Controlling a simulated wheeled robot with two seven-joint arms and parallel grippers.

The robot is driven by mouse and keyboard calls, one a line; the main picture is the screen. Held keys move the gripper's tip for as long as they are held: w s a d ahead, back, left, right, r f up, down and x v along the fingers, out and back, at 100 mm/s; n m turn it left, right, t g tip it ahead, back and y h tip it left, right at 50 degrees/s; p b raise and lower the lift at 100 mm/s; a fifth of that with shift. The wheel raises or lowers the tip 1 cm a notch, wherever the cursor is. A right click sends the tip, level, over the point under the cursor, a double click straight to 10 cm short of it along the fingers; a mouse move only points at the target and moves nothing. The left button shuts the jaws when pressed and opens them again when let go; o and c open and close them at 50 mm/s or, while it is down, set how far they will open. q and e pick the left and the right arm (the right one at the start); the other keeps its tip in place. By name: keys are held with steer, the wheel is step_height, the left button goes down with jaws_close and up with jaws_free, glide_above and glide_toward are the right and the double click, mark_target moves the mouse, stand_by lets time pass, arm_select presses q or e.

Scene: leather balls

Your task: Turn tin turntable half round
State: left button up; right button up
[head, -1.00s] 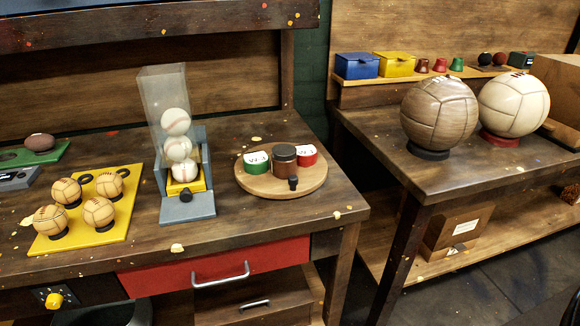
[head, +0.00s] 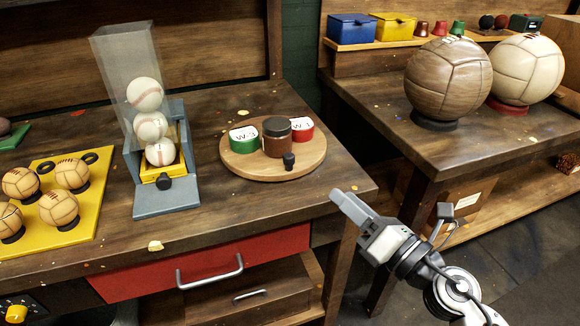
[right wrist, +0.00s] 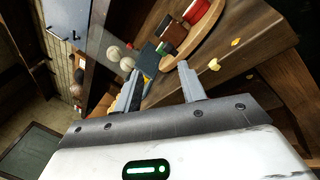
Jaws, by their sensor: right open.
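The round wooden turntable (head: 240,168) lies on the bench top, right of the ball dispenser; its edge also shows in the right wrist view (right wrist: 205,40). On it stand a green tin (head: 244,139), a red tin (head: 301,130) and a brown jar (head: 277,138) with a dark lid. A small black knob (head: 289,161) stands up near its front right rim. My right gripper (head: 345,200) is in front of the bench's right front corner, apart from the turntable. In the right wrist view its two fingers (right wrist: 158,82) are spread with nothing between them. My left gripper is not in view.
Left of the turntable stands a ball dispenser (head: 165,196) with several white balls. A yellow board (head: 85,222) holds several tan balls. A red drawer (head: 200,264) with a metal handle is under the bench top. A second bench (head: 478,140) carries two large balls. Bench top before the turntable is clear.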

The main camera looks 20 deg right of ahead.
mark_target(293, 162)
steer(key=w+a+n, duration=0.2)
steer(key=w+n, duration=0.1)
steer(key=w, duration=0.2)
steer(key=w+a+n+g+p, duration=0.1)
steer(key=w+a+n, duration=0.1)
steer(key=w, duration=0.3)
steer(key=w+a+n, duration=0.2)
steer(key=w+n, duration=0.2)
steer(key=w, duration=0.1)
steer(key=shift+w+f+g+y, duration=0.2)
steer(key=shift+g+y, duration=0.1)
steer(key=shift+g, duration=0.1)
jaws_close()
